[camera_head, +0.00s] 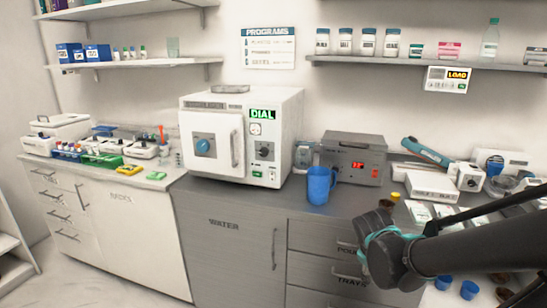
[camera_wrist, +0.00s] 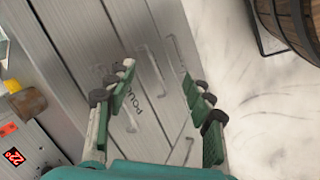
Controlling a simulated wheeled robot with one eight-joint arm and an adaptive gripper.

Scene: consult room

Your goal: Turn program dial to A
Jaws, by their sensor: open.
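A white steriliser-like machine (camera_head: 215,108) stands on the counter at centre left, with a green "DIAL" display (camera_head: 262,114) at its upper right. Below the display are a small round white face (camera_head: 255,129) and a small dark knob (camera_head: 264,152). The markings around the knobs are too small to read. My gripper (camera_wrist: 160,82) is open and empty in the wrist view, above the grey drawer fronts. In the head view my arm reaches in from the right, well apart from the machine.
A blue mug (camera_head: 320,185) and a grey box with a red display (camera_head: 355,158) stand right of the machine. A "PROGRAMS" sign (camera_head: 268,48) hangs above. Trays and small white devices fill the right counter. The counter just before the machine is mostly clear. A barrel (camera_wrist: 290,25) shows in the wrist view.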

